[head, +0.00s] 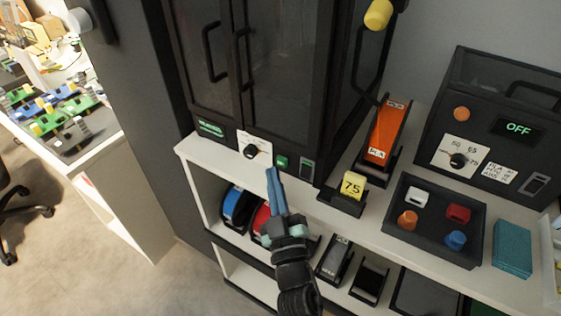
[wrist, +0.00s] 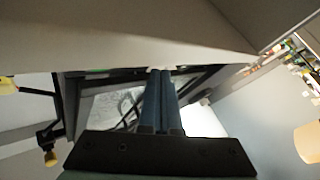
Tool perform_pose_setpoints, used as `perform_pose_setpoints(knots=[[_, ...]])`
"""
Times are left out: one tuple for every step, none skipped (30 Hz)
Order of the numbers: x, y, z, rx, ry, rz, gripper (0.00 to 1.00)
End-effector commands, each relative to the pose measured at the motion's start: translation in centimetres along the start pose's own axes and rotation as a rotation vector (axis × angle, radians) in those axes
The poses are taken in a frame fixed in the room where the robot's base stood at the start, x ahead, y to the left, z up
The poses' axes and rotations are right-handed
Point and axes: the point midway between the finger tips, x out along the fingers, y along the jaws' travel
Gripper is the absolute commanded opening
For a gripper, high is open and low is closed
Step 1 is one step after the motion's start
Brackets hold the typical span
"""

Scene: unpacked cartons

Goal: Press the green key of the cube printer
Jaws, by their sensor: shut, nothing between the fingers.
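The cube printer (head: 238,75) is the tall dark cabinet with two glass doors and black handles in the head view. Its green key (head: 281,161) is a small square low on the front, between the white dial plate (head: 255,147) and a dark switch (head: 307,168). My gripper (head: 270,171) has its long blue fingers shut and empty, with the tips just below and left of the key in the picture. Depth between tips and key is unclear. In the wrist view the shut fingers (wrist: 160,70) reach up to a pale edge; the key is not clearly visible there.
A white shelf unit (head: 190,151) runs under the printer; spools lie below.

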Motion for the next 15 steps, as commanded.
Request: perform_pose_setpoints(knots=[[0.0,0.0,0.0,0.0,0.0,0.0,0.0],[0.0,0.0,0.0,0.0,0.001,0.0,0.0],[0.0,0.0,0.0,0.0,0.001,0.0,0.0],[0.0,0.0,0.0,0.0,0.001,-0.001,0.0],[-0.1,-0.1,-0.1,0.0,0.001,-0.001,0.0],[-0.2,-0.2,-0.1,0.0,0.001,-0.001,0.0],[-0.4,-0.3,-0.2,0.001,0.001,-0.001,0.0],[-0.6,-0.5,-0.4,0.002,0.002,-0.002,0.0],[-0.8,-0.7,-0.6,0.002,0.002,-0.002,0.0],[-1.1,-0.9,-0.7,0.001,0.002,-0.003,0.0],[-1.3,-1.1,-0.9,0.001,0.001,-0.003,0.0],[-1.6,-1.3,-1.1,0.002,0.002,-0.003,0.0],[-1.8,-1.4,-1.2,0.003,0.001,-0.003,0.0],[-2.0,-1.6,-1.4,0.002,0.001,-0.003,0.0],[-2.3,-1.8,-1.6,0.001,0.002,-0.002,0.0]])
